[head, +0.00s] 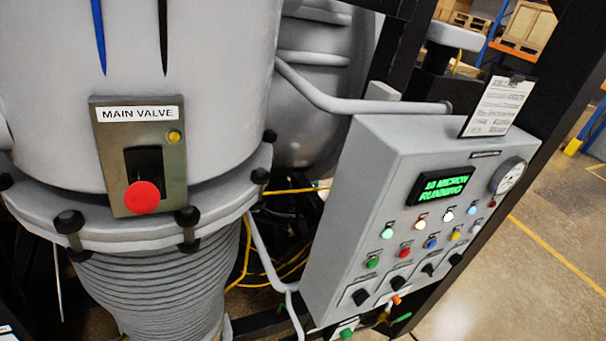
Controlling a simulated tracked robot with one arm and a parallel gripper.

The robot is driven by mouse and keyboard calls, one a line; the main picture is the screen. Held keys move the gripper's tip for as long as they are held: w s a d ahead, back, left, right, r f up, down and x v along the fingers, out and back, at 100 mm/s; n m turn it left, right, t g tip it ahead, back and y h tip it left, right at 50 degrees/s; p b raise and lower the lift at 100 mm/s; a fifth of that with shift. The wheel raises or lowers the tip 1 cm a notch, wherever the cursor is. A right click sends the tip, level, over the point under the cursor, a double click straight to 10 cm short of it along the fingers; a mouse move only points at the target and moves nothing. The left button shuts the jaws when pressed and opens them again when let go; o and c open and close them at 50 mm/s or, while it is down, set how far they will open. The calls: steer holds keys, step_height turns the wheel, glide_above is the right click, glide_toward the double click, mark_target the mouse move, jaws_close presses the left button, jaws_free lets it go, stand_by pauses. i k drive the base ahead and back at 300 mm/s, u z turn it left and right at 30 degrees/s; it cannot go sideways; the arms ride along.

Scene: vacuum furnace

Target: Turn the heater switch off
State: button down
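The grey control box (345,240) stands at the right, tilted in the picture. Along its lower front is a row of several black rotary switches, among them a lower-left one (361,297), a middle one (398,283) and a far-right one (456,259). Their labels are too small to read, so I cannot tell which is the heater switch or how it is set.
The main valve plate (117,195) with a red knob (142,197) is on the vessel (225,80). The box also carries a green-lit display (444,188), several coloured lamps, a gauge (507,176) and a clipboard (497,105). Grey pipes (335,102) run beside it. Open floor (520,280) lies right.

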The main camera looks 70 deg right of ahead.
mark_target(396, 283)
steer(key=z, duration=0.55)
steer(key=k, duration=0.55)
steer(key=z, duration=0.8)
steer(key=k, duration=0.8)
steer(key=z, duration=0.55)
steer(key=i, duration=0.9)
steer(key=u, duration=0.25)
